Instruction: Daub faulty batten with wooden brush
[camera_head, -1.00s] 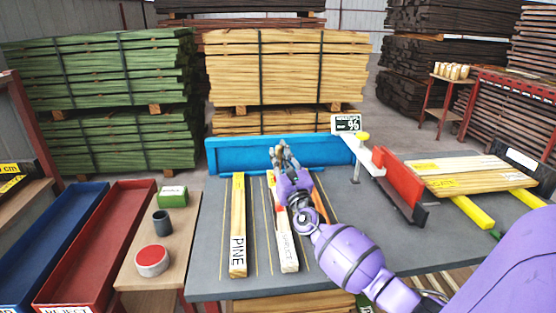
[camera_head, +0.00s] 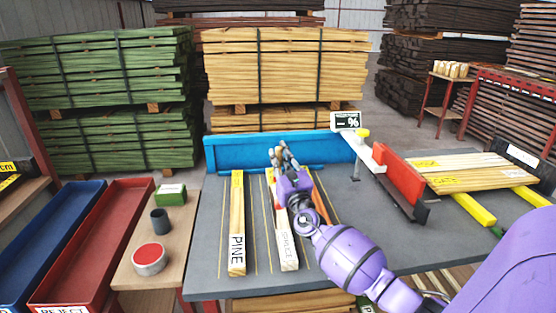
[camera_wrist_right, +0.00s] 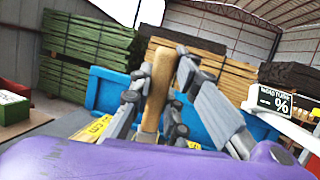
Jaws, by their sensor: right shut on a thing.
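My right gripper (camera_head: 284,152) is over the far part of the grey table, above the batten marked SPRUCE (camera_head: 287,248). In the right wrist view its fingers (camera_wrist_right: 160,95) are shut on an upright wooden handle (camera_wrist_right: 156,92), which appears to be the wooden brush. The brush's bristle end is hidden. The batten marked PINE (camera_head: 237,225) lies to the left, clear of the gripper. An orange-brown piece (camera_head: 320,205) lies to the right, mostly behind my arm. Which batten is faulty, I cannot tell. My left gripper is not in view.
A round pot with a red top (camera_head: 149,257), a dark cup (camera_head: 160,221) and a green box (camera_head: 171,195) stand on the wooden side table. Blue (camera_head: 60,225) and red (camera_head: 118,220) trays lie left. A moisture display (camera_head: 346,121) and red-fronted fixture (camera_head: 400,180) stand right.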

